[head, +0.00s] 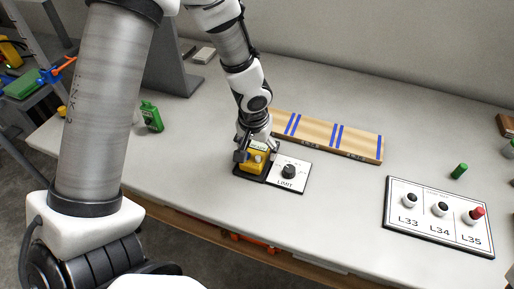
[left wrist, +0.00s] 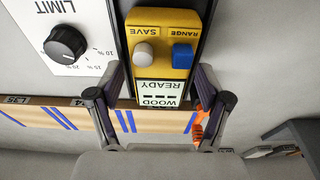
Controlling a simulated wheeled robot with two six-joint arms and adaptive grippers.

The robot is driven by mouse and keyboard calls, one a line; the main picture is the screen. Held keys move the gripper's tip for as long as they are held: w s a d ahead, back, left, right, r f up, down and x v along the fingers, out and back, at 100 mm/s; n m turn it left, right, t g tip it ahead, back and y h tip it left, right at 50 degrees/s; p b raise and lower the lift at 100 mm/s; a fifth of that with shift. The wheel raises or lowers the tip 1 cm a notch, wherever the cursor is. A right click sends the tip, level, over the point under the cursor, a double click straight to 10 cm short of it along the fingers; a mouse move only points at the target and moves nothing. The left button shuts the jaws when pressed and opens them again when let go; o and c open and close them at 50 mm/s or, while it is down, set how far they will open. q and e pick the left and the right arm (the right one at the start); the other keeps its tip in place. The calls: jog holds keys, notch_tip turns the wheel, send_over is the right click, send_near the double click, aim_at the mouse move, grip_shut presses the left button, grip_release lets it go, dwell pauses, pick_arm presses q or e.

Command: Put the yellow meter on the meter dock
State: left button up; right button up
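The yellow meter (head: 252,163), with a grey knob, a blue button and a white READY display, is at a dark dock plate (head: 247,177) left of the LIMIT dial panel. In the left wrist view the meter (left wrist: 165,40) lies between my fingers, its display end toward my palm. My left gripper (head: 256,148) comes down over it from above. My right gripper is out of view.
The LIMIT panel (head: 289,175) with its black dial is close on the right. A wooden board with blue stripes (head: 330,136) lies behind. The L33–L35 panel (head: 438,218) and a green cylinder (head: 459,171) are farther right. A green bottle (head: 151,117) stands left.

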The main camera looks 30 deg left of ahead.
aim_at(254, 156)
pick_arm(q)
jog(key=shift+r, duration=0.1)
jog(key=shift+r, duration=0.15)
notch_tip(254, 156, up, 12)
jog(key=s+p, duration=0.2)
jog(key=p, duration=0.2)
jog(key=shift+d, duration=0.2)
